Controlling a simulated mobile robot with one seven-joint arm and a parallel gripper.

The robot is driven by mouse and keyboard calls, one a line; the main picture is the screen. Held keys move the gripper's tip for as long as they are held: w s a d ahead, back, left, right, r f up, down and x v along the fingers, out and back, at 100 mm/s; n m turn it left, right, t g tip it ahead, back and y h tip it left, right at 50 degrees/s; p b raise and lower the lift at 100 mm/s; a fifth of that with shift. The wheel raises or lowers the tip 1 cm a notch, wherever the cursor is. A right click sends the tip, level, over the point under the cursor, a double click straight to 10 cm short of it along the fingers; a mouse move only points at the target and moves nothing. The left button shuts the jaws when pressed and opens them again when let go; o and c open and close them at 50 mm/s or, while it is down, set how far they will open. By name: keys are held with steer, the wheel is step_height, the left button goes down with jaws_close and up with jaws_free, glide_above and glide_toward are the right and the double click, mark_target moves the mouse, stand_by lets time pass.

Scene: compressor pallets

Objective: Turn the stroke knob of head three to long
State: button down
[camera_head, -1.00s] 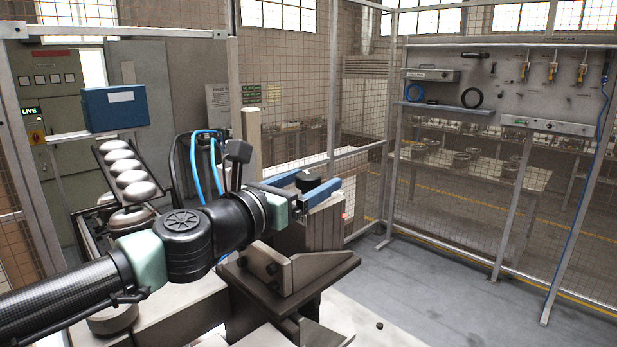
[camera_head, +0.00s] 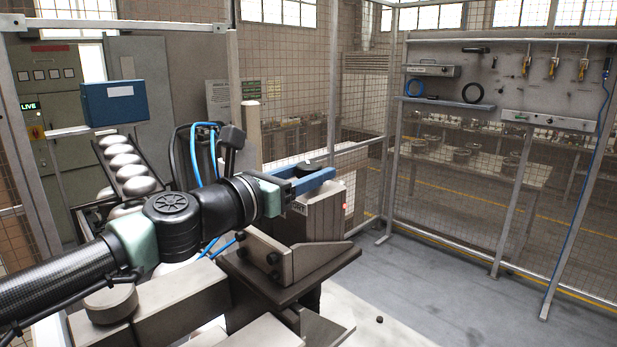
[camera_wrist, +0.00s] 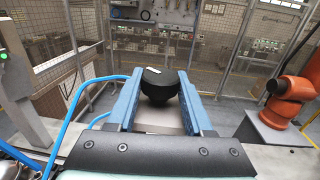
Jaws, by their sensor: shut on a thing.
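My gripper (camera_head: 318,172) has its two blue fingers on either side of a round black knob, shut on it. The stroke knob (camera_wrist: 160,86) shows between the fingers in the wrist view, with a small pale mark on its top, toward the upper left. In the head view, only a dark part of the knob (camera_head: 309,166) shows behind the near finger. The knob sits on top of a grey-brown block, the head (camera_head: 322,218). A partly hidden label and a small red light are on this block. I cannot read the knob's setting.
A dark bracket (camera_head: 290,258) on a plate stands in front of the head. Blue hoses (camera_head: 195,160) loop behind my arm. Silver domes (camera_head: 125,162) stand in a rack at left. Mesh fencing surrounds the cell. An orange robot arm (camera_wrist: 295,88) is at right.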

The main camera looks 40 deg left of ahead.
steer(key=shift+r+m+g+h+b, duration=0.1)
steer(key=shift+m+g+h+b, duration=0.1)
steer(key=shift+m+h+b, duration=0.95)
steer(key=shift+r+m+g+h+b, duration=0.15)
steer(key=shift+m+h+b, duration=0.4)
steer(key=shift+h, duration=1.1)
steer(key=shift+f, duration=0.1)
steer(key=shift+c, duration=1.5)
jaws_free()
steer(key=shift+f, duration=0.1)
steer(key=shift+s, duration=0.1)
steer(key=shift+s+a+f, duration=0.15)
steer(key=shift+s+a, duration=0.05)
steer(key=shift+s, duration=0.1)
steer(key=b+v, duration=0.5)
steer(key=v, duration=0.7)
steer(key=shift+r, duration=0.25)
